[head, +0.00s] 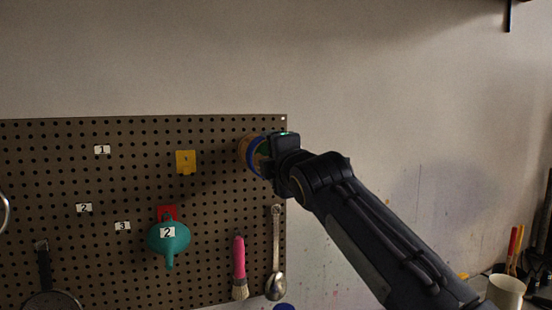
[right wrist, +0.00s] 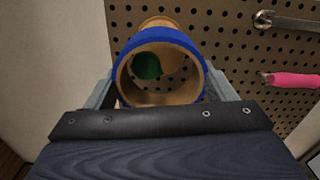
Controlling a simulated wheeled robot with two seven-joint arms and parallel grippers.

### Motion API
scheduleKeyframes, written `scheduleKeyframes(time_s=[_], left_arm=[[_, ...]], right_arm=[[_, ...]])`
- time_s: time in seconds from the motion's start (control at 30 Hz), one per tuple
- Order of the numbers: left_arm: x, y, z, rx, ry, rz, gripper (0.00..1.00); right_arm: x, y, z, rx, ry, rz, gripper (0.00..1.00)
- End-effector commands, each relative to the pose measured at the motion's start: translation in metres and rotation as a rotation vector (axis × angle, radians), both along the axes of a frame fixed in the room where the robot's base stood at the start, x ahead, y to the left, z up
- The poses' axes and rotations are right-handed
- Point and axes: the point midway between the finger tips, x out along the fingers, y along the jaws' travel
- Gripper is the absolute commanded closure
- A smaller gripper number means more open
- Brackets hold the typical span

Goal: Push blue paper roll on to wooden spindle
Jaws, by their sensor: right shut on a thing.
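The blue paper roll (right wrist: 198,65) is a hollow tube with a blue outer face and tan inner wall, held between the fingers of my right gripper (right wrist: 162,92). In the head view, the roll's blue band (head: 250,156) shows beside my right gripper (head: 264,156), at the pegboard's upper right. A tan wooden rounded piece (right wrist: 158,22) shows just beyond the roll, probably the spindle. A dark green shape and board holes show through the tube. Whether the roll is around the spindle or only in front of it, I cannot tell. My left gripper is out of view.
The pegboard (head: 60,160) carries a yellow hook (head: 186,161), a teal funnel (head: 169,238), a pink brush (head: 239,262) and a metal spoon (head: 276,255) below my right gripper. A cup (head: 506,291) stands at lower right.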

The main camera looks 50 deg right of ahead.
Motion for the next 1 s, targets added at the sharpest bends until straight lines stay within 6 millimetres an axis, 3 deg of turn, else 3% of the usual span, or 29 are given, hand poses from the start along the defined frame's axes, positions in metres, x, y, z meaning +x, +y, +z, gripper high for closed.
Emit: scheduleKeyframes(time_s=[0.3, 1.0], left_arm=[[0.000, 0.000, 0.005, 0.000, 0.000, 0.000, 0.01], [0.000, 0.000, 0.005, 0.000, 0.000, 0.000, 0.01]], right_arm=[[0.016, -0.010, 0.001, -0.001, -0.001, 0.000, 0.47], [0.017, -0.012, 0.000, 0.000, -0.001, 0.000, 0.47]])
